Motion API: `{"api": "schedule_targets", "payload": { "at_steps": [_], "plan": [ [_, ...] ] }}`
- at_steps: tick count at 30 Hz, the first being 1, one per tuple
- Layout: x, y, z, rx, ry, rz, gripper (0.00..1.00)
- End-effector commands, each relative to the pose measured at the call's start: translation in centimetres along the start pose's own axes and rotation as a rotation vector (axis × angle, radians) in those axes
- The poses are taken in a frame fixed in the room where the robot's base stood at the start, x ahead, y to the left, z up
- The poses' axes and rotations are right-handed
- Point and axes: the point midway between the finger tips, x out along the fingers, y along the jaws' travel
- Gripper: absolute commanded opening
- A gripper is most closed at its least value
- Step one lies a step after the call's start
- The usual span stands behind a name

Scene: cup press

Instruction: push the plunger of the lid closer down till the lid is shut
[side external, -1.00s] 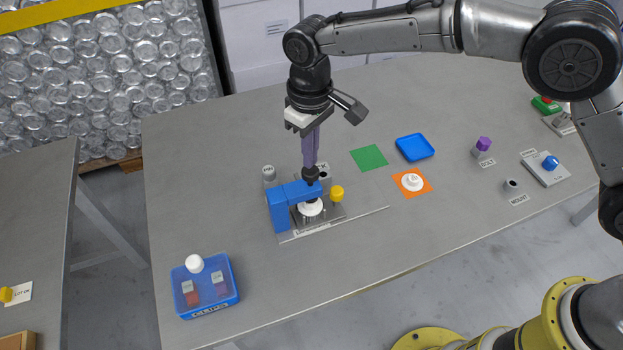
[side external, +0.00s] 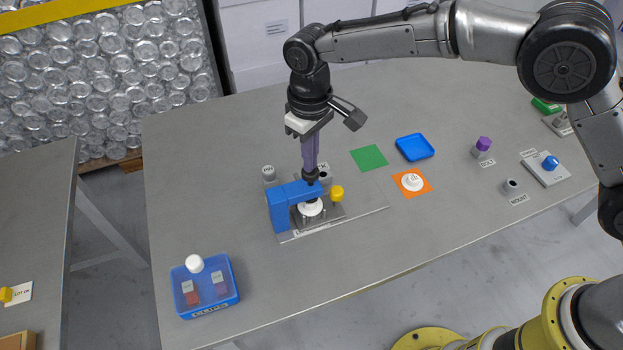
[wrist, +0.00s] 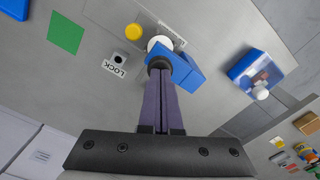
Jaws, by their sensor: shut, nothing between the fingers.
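The lid closer is a blue C-shaped frame (side external: 279,211) on a grey base plate; its blue arm also shows in the wrist view (wrist: 186,72). A dark plunger knob (side external: 310,174) stands on top of the arm. A white lid or cup (side external: 311,208) sits under the arm; whether the lid is shut I cannot tell. My gripper (side external: 311,166) is shut and empty, pointing down with its purple fingers at the plunger's top.
A yellow knob (side external: 337,193) and a grey LOCK post (side external: 324,178) stand close beside the closer. A blue box (side external: 232,284) with a white cap lies at front left. A white lid (side external: 412,182) rests on an orange square. A blue tray (side external: 415,147) and green square (side external: 369,158) lie behind.

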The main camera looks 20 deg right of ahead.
Motion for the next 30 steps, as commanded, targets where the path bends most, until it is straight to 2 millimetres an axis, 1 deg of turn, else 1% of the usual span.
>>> {"api": "schedule_targets", "payload": {
  "at_steps": [20,30],
  "plan": [
    [1.9,0.0,0.0,0.0,-0.001,0.0,0.0],
    [2.0,0.0,0.1,0.0,-0.003,0.0,0.0]
  ]
}}
